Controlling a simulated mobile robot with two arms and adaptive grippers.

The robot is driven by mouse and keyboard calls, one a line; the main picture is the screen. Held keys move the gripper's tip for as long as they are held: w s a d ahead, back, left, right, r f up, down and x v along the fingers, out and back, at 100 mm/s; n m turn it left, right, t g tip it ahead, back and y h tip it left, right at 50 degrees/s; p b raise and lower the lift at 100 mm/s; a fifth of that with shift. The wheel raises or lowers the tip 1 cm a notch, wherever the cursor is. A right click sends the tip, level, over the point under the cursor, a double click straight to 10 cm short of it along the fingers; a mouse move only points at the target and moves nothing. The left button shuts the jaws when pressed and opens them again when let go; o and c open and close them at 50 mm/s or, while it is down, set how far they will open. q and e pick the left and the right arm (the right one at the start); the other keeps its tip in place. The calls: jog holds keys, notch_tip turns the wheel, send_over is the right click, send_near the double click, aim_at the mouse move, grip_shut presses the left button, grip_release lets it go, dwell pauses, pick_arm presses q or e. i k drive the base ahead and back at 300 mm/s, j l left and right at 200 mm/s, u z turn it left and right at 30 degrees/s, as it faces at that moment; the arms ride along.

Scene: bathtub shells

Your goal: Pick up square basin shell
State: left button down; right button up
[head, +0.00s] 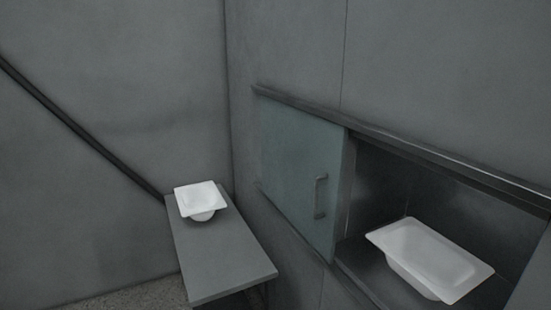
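A white square basin shell (201,197) with a flat rim and a rounded bowl below sits near the far end of a narrow grey table (227,261). A longer white rectangular tub shell (430,255) sits in an open recess in the right wall, its rim slightly tilted in the picture. Neither of my grippers shows in the head view.
A greenish sliding door (301,174) with a vertical handle (320,196) covers the left part of the wall recess. A dark rail (85,132) slopes down the left wall to the table. The table's near half is bare.

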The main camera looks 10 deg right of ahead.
aim_at(435, 266)
jog(key=z, duration=1.25)
